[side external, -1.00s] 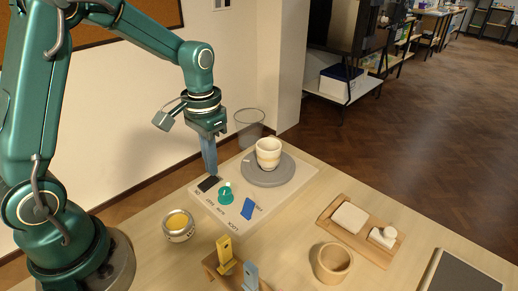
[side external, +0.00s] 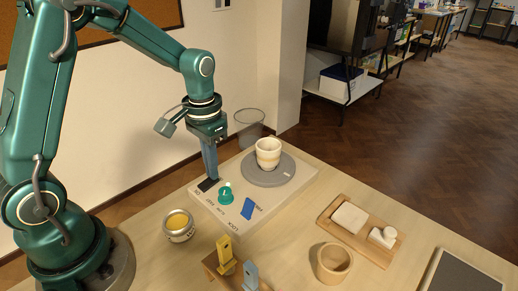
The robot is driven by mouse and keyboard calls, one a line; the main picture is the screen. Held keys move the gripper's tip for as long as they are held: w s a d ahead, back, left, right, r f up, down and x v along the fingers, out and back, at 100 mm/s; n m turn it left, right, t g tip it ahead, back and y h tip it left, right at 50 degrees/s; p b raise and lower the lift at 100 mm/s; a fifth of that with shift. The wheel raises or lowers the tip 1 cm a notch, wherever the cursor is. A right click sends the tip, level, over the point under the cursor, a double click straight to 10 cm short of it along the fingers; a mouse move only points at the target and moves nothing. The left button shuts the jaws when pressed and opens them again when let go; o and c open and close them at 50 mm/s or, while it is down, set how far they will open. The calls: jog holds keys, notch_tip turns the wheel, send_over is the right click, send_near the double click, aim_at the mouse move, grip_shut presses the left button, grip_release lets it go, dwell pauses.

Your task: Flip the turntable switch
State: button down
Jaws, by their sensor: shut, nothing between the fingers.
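My gripper (side external: 212,177) is shut and empty, pointing down. Its fingertips are at the black switch (side external: 206,186) near the left corner of the pale control panel (side external: 222,214); they look to touch it or hover just over it, I cannot tell which. They hide part of the switch. A green knob (side external: 226,195) and a blue switch (side external: 247,208) sit on the same panel. The grey turntable (side external: 268,178) is at the panel's far end, with a cream and tan banded cup (side external: 268,153) standing upright on it.
A tin with yellow contents (side external: 179,224) stands left of the panel. A wooden stand with yellow and grey-blue pieces (side external: 228,266), a wooden cup (side external: 334,262) and a wooden tray (side external: 370,245) are in front and right. A wire-like bin (side external: 249,124) stands behind the panel.

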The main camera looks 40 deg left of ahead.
jog(key=shift+f, duration=0.35)
jog(key=shift+r, duration=3.55)
jog(key=s+d+r+t, duration=0.3)
jog(key=s+d+r, duration=0.15)
jog(key=r, duration=0.25)
jog(key=s+f+t, duration=0.2)
jog(key=s, duration=0.5)
jog(key=shift+s+d+f+t, duration=0.25)
jog(key=shift+s+d+t, duration=0.05)
jog(key=shift+s+d, duration=0.1)
